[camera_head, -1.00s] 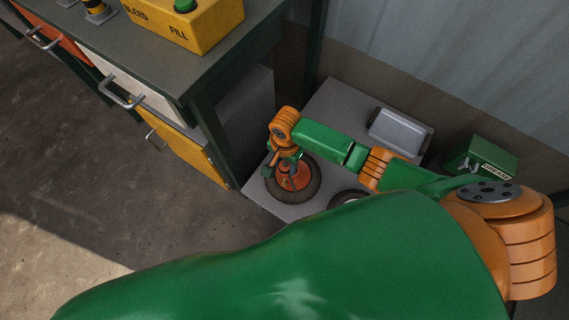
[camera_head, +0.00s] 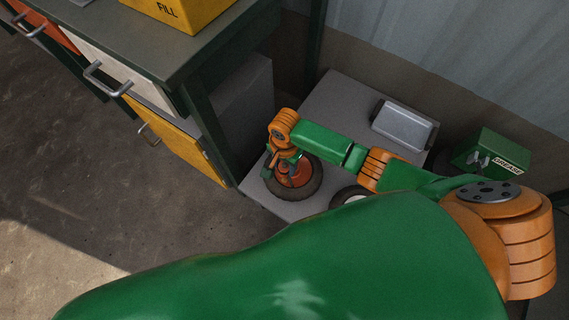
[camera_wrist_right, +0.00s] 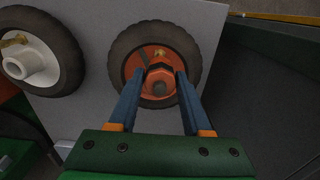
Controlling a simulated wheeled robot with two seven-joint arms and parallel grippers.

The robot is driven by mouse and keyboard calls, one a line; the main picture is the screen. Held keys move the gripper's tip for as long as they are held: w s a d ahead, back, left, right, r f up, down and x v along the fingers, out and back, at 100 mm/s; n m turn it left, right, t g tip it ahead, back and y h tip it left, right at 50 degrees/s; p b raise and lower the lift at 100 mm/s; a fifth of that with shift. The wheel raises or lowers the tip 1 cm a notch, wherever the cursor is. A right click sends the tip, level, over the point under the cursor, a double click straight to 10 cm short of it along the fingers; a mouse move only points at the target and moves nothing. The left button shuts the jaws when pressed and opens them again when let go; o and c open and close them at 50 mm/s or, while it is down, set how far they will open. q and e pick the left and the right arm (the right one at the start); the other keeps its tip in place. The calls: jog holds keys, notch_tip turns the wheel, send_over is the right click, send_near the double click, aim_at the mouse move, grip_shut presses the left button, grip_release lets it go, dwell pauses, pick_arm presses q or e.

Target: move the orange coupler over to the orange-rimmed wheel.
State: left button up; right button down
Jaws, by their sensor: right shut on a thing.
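The orange-rimmed wheel (camera_wrist_right: 120,53) lies flat on a grey platform, with a dark tyre around an orange hub; it also shows in the head view (camera_head: 313,187). My right gripper (camera_wrist_right: 160,78) is over this wheel, its two blue-grey fingers shut on the orange coupler (camera_wrist_right: 160,75). The coupler is an orange hexagonal piece with a dark edge, seen in front of the hub. I cannot tell whether it touches the wheel. In the head view my right gripper (camera_head: 284,172) hides part of the wheel. My left gripper is not in view.
A white-rimmed wheel (camera_wrist_right: 40,62) lies beside the orange one on the platform (camera_head: 335,100). The workbench (camera_head: 190,62) with drawers and a yellow box (camera_head: 182,10) stands at the left.

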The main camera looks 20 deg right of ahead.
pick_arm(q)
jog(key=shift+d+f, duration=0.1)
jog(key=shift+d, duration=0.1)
pick_arm(e)
jog(key=shift+f, duration=0.15)
jog(key=shift+f, duration=0.25)
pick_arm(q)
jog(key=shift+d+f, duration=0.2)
pick_arm(e)
jog(key=shift+f, duration=0.1)
pick_arm(q)
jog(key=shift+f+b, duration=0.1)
jog(key=shift+b, duration=0.3)
pick_arm(e)
jog(key=shift+f, duration=0.2)
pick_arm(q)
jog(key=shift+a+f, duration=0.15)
pick_arm(e)
jog(key=shift+f, duration=0.2)
jog(key=shift+f+b, duration=0.3)
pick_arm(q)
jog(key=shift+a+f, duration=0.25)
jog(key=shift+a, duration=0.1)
pick_arm(e)
jog(key=shift+f, duration=0.1)
jog(key=shift+f, duration=0.1)
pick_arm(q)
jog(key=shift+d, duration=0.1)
